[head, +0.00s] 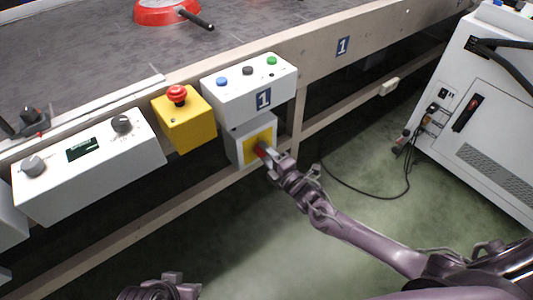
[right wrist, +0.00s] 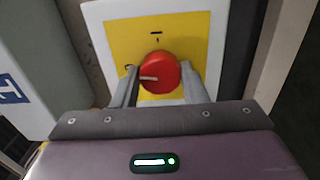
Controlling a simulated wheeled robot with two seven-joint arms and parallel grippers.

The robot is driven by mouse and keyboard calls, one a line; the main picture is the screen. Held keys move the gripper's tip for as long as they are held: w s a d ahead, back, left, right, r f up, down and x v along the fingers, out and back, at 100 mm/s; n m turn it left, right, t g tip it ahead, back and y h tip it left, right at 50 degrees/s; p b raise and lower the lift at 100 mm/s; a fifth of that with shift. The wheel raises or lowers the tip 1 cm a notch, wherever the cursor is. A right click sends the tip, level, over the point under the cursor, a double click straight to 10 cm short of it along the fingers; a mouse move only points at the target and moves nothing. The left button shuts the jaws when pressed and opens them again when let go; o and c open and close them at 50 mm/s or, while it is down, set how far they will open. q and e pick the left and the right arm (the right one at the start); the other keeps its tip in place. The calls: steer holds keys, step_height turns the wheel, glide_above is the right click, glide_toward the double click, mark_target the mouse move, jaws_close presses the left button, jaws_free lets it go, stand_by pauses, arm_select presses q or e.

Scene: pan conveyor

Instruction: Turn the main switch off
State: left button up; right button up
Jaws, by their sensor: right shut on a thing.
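The main switch is a red rotary knob (right wrist: 158,74) on a yellow plate (right wrist: 185,35), fixed to a small grey-white box (head: 236,146) under the button box. A pale mark on the knob points to the left in the right wrist view. In the head view the knob (head: 262,149) is partly hidden by my right gripper (head: 268,153). The fingers of my right gripper (right wrist: 158,85) are on both sides of the knob and shut on it. My left gripper (head: 172,284) is at the bottom edge of the head view, away from the switch; its fingers do not show clearly.
A button box (head: 250,88) with blue, black and green buttons is directly above the switch. A yellow emergency-stop box (head: 184,124) and a dial panel (head: 88,160) are to its left. A white cabinet (head: 490,110) with cables stands at right. The green floor between is mostly clear.

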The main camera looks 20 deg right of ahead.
stand_by(0.4)
steer(key=o, duration=1)
steer(key=shift+c, duration=0.2)
arm_select(q)
steer(key=shift+s+a+r+g+y+p, duration=0.2)
steer(key=shift+a+g+p, duration=0.15)
steer(key=shift+a, duration=0.2)
steer(key=shift+s+a+r+g+y+p, duration=0.1)
steer(key=shift+a+g+y+p, duration=0.15)
steer(key=shift+a+p, duration=0.25)
arm_select(e)
steer(key=v, duration=0.8)
steer(key=shift+w, duration=0.1)
